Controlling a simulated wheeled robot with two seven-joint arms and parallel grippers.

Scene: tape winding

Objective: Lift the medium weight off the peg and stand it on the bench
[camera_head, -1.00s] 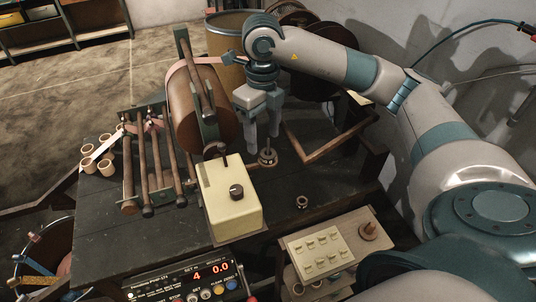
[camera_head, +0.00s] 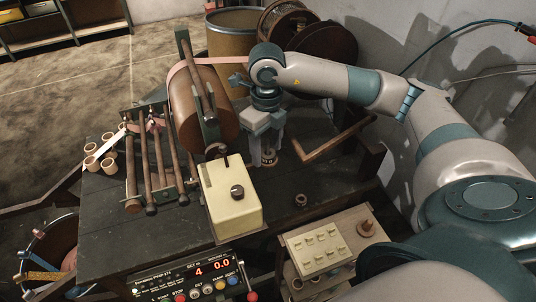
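A small metal weight (camera_head: 268,158) is on an upright peg on the dark bench (camera_head: 290,180), just right of the winding drum. My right gripper (camera_head: 267,155) points down over the peg, its fingers on either side of the peg and low by the weight. The fingers partly hide the weight and peg. I cannot tell whether they touch the weight. A second small ring-shaped weight (camera_head: 301,200) stands on the bench nearer to me. My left gripper is not in view.
A cream box with a black knob (camera_head: 237,192) stands close in front of the peg. A wooden bar frame (camera_head: 325,145) lies to its right. The drum (camera_head: 203,110) is at its left. Bare bench surrounds the second weight.

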